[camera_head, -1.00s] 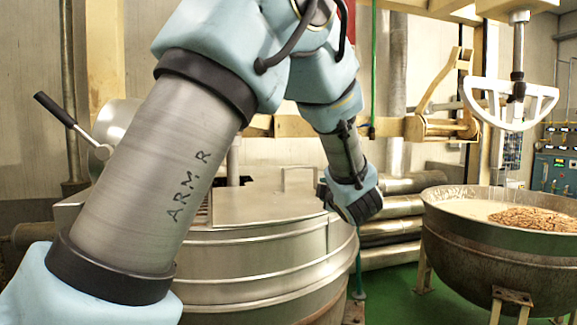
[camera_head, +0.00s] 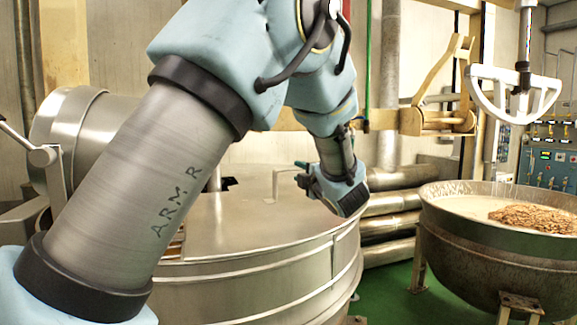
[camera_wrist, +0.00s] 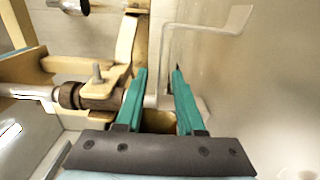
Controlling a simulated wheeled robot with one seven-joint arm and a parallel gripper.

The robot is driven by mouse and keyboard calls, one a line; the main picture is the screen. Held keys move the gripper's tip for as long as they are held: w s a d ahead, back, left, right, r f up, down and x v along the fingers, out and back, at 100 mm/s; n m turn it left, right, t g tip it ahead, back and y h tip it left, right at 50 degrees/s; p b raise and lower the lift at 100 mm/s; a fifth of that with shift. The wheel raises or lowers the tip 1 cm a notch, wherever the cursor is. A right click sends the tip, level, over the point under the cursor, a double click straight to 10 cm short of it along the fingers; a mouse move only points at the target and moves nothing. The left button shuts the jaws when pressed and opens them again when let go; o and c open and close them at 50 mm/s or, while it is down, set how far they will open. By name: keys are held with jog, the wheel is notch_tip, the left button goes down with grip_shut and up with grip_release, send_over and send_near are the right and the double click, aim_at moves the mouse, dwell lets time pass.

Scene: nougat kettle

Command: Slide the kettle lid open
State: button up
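The steel kettle (camera_head: 250,290) stands in front of me with its flat metal lid (camera_head: 235,220) lying on top. The lid's thin bent-bar handle (camera_head: 274,183) rises near the lid's far right part. My gripper (camera_head: 299,169) is close to the right of this handle, with its teal fingers toward it. In the wrist view my gripper (camera_wrist: 160,85) is open, its two teal fingers apart. The bar handle (camera_wrist: 205,27) shows ahead, and its lower end appears in the gap between the fingers. I cannot tell whether it touches either finger. The lid (camera_wrist: 275,95) fills the right side there.
A round bowl (camera_head: 470,245) with brown nuts (camera_head: 538,217) stands at right, below a white stirring paddle (camera_head: 512,95). Metal pipes (camera_head: 395,215) lie behind the kettle. A beam frame (camera_head: 440,120) crosses the back. Green floor (camera_head: 390,295) is free between kettle and bowl.

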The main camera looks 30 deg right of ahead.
jog(key=w, duration=0.2)
jog(key=w+p, duration=0.1)
jog(key=w, duration=0.2)
jog(key=w+d+p, duration=0.1)
jog(key=w, duration=0.1)
jog(key=shift+w, duration=0.25)
grip_shut()
dwell(1.1)
